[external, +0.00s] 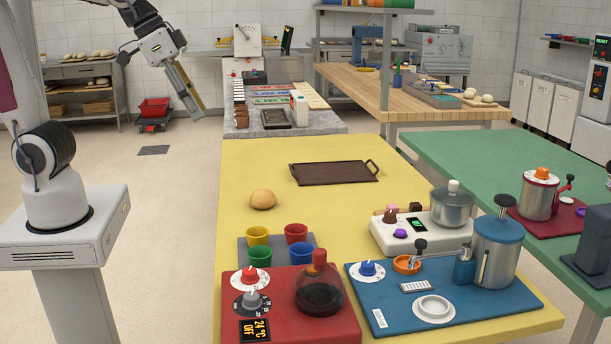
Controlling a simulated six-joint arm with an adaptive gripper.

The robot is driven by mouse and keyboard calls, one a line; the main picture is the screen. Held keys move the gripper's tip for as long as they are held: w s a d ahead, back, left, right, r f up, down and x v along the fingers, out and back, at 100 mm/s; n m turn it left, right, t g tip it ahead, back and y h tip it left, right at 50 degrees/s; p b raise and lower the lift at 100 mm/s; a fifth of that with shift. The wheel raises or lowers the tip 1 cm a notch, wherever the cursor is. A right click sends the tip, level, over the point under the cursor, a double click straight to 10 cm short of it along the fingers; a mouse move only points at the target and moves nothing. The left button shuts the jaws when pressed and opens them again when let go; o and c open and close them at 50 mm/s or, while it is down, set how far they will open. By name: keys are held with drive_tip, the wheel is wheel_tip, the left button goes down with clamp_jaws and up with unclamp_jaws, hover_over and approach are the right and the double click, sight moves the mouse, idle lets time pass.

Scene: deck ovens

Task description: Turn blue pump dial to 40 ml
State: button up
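The blue pump station has a blue base board (385,318) at the front right of the yellow table. Its dial is a blue knob (367,268) on a round white scale near the board's left back corner. The scale marks and knob setting are too small to read. A steel canister with a blue lid (497,250) stands at the board's right end. A white ring (434,308) lies at its front. My gripper (193,104) hangs in the air at the upper left, far from the dial, touching nothing. Its finger opening cannot be made out.
A red station (285,325) with red and grey knobs and a dark flask (320,290) stands just left of the blue board. Behind are colored cups (296,232), a white scale with a pot (430,236), a bun (263,199) and a brown tray (333,173).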

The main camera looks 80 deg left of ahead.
drive_tip(key=w+d+f, duration=0.2)
drive_tip(key=w+d, duration=0.2)
drive_tip(key=w, duration=0.6)
approach(367, 263)
drive_tip(key=shift+w+f+g, duration=0.2)
drive_tip(key=shift+w+g, duration=0.1)
drive_tip(key=shift+w, duration=0.15)
drive_tip(key=shift+f, duration=0.1)
drive_tip(key=shift+x, duration=3.8)
drive_tip(key=shift+c, duration=0.4)
drive_tip(key=c, duration=1)
